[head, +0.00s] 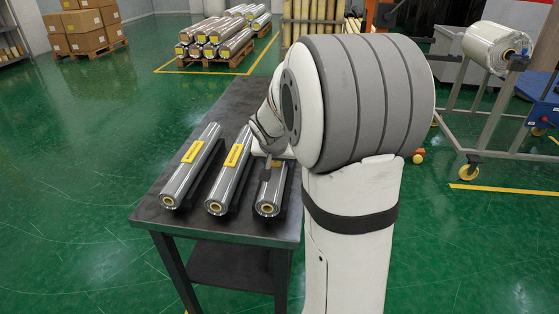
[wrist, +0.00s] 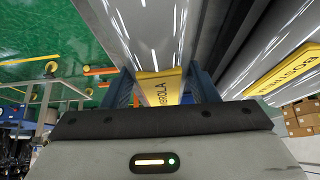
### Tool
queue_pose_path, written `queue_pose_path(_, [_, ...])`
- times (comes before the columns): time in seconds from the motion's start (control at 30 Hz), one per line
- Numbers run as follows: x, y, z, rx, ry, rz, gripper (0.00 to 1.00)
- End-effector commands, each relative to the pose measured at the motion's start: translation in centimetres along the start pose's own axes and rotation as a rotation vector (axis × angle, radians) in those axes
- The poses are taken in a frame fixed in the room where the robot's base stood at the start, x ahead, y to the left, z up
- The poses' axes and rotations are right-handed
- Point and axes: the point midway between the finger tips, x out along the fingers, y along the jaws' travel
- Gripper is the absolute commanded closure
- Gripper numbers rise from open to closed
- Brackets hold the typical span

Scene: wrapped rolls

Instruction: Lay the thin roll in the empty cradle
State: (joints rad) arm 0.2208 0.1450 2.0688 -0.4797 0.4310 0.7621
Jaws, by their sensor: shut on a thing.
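Three silver wrapped rolls lie side by side on the dark table (head: 235,228) in the head view: a left roll (head: 190,170), a middle roll (head: 226,182) and a right roll (head: 270,192). My gripper (head: 273,164) is at the right roll, partly hidden by my arm. In the wrist view my gripper (wrist: 158,88) has its blue fingers on both sides of a roll (wrist: 145,30) with a yellow label, shut on it. Dark supports show beside the right roll's lower sides; whether it rests on them or hangs just above, I cannot tell. No empty cradle is clearly visible.
The middle roll lies close to the left of the held roll. A pallet of rolls (head: 218,50) and cardboard boxes (head: 85,32) stand at the back. A wheeled rack with a large white roll (head: 492,45) is at the right. Green floor left of the table is clear.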

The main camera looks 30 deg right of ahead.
Motion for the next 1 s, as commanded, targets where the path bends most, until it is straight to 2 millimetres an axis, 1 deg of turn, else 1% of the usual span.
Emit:
queue_pose_path(0.7, [0.92, -0.06, 0.55, -0.001, 0.003, -0.001, 0.88])
queue_pose_path(0.73, [0.89, -0.06, 0.53, -0.001, 0.003, -0.001, 0.46])
queue_pose_path(1.0, [0.88, -0.05, 0.56, -0.001, 0.001, -0.001, 0.24])
